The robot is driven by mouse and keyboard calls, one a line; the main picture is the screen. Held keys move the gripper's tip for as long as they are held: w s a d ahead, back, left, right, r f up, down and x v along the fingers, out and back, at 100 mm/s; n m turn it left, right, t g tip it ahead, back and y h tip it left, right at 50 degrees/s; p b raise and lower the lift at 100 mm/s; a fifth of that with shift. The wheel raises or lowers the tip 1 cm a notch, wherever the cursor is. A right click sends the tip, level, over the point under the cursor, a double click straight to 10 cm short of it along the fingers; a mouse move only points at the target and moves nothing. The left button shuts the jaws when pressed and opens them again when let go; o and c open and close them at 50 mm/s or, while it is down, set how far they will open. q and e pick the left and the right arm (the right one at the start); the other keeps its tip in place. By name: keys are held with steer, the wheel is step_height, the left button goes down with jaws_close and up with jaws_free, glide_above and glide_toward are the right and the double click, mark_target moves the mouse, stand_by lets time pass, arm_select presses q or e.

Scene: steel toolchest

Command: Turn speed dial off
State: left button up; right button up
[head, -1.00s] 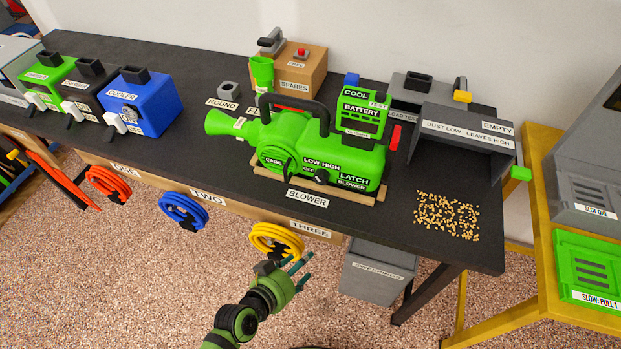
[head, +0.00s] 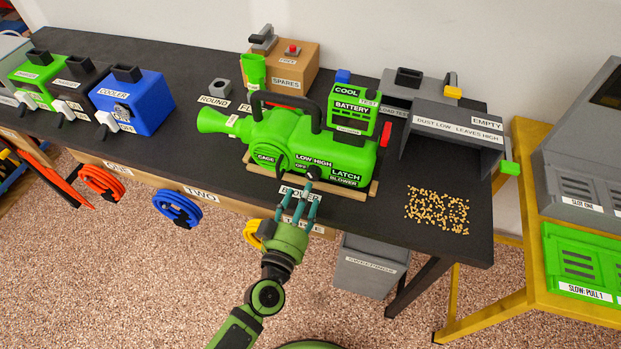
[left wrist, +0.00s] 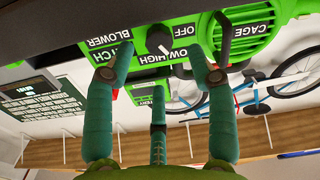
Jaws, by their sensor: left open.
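The green blower (head: 310,140) stands on the dark bench, with LOW HIGH and OFF labels on its front. The speed dial is a round black knob (left wrist: 158,38) with a white mark, in the upside-down left wrist view. Its mark points toward the LOW HIGH label (left wrist: 165,57), away from the OFF label (left wrist: 182,30). My left gripper (head: 298,192) is open and empty in front of the blower. In the left wrist view its fingers (left wrist: 160,88) are spread either side of the dial, apparently short of it. My right gripper is out of view.
A black handle (left wrist: 232,45) sticks out beside the CAGE label. Loose pellets (head: 437,210) lie on the right of the bench. A yellow hose coil (head: 258,232) hangs near my wrist.

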mark_target(312, 178)
arm_select(q)
steer(key=x, duration=0.5)
steer(key=shift+w+d, duration=0.2)
steer(key=shift+w, duration=0.1)
jaws_close()
